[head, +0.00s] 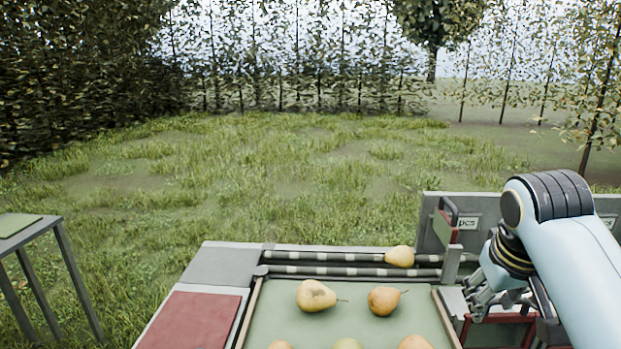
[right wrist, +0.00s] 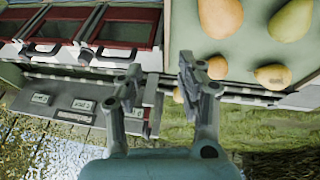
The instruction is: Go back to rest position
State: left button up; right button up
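My right gripper (head: 480,300) hangs beside the right edge of the green sorting tray (head: 258,312) in the head view. In the right wrist view its two fingers (right wrist: 160,78) stand apart with nothing between them. Several yellow and orange pears lie on the tray, among them a yellow one (head: 316,295) and an orange one (head: 384,300). Another pear (head: 400,256) sits at the striped rollers behind the tray, left of the gripper. My left gripper is in neither view.
Red-framed bins (right wrist: 122,32) lie beside the tray in the right wrist view. A grey panel (head: 432,225) with labels stands behind the right gripper. A red pad (head: 193,320) is left of the tray. A small table (head: 22,232) stands far left. Grass (head: 270,185) lies beyond.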

jog(key=s+f+n+y, duration=0.1)
jog(key=s+f, duration=0.2)
jog(key=s, duration=2.3)
notch_tip(320, 180, down, 33)
jog(key=s+d+g+b, duration=0.1)
jog(key=d+g+b, duration=0.1)
jog(key=b, duration=0.7)
jog(key=s+f+b, duration=0.4)
jog(key=s+f, duration=0.5)
jog(key=f, duration=0.4)
jog(key=s+f+g+b, duration=0.1)
jog(key=s+f+b, duration=0.3)
jog(key=s+f, duration=0.6)
notch_tip(320, 180, down, 3)
jog(key=shift+s+d+f, duration=0.1)
jog(key=shift+s+d, duration=0.1)
jog(key=shift+d, duration=0.25)
